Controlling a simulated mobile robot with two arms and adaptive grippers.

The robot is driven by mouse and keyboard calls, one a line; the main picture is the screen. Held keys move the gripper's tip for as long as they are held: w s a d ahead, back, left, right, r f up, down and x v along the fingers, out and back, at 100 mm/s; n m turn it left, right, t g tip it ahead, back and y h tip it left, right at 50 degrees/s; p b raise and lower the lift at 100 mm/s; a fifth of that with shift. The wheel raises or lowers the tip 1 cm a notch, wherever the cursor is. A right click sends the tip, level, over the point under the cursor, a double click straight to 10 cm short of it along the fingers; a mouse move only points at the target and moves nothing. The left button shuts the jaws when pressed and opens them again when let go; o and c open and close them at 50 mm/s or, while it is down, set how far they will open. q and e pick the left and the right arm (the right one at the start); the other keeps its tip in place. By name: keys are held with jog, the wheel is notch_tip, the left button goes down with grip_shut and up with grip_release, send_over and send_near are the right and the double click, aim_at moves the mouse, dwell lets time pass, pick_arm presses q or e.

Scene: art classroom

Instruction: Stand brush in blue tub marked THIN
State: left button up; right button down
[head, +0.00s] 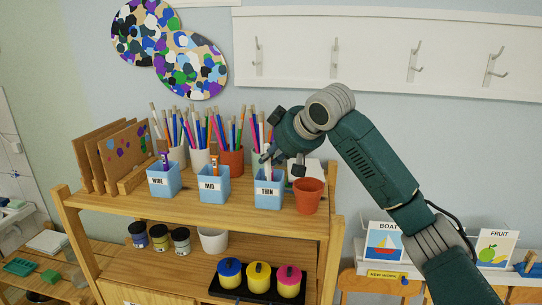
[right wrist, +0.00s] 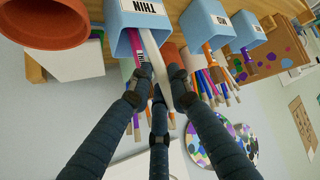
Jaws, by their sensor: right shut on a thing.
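The blue tub marked THIN (head: 268,199) stands on the shelf top, rightmost of three blue tubs. It also shows upside down at the top of the right wrist view (right wrist: 148,18). My right gripper (head: 280,160) is just above this tub. Its fingers close around a pale, thin brush (right wrist: 150,50). The brush's far end reaches into the tub's mouth; whether it touches the bottom is hidden. My left gripper is not in view.
A terracotta pot (head: 308,196) stands close right of the THIN tub. The MID tub (head: 214,188) and WIDE tub (head: 163,184) stand to the left, each with a brush. Behind are several pots full of brushes and pencils. Paint jars (head: 258,276) sit below.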

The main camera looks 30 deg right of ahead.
jog(key=c, duration=1.5)
grip_release()
jog(key=shift+c, duration=0.2)
jog(key=v, duration=1.2)
jog(key=shift+f, duration=0.1)
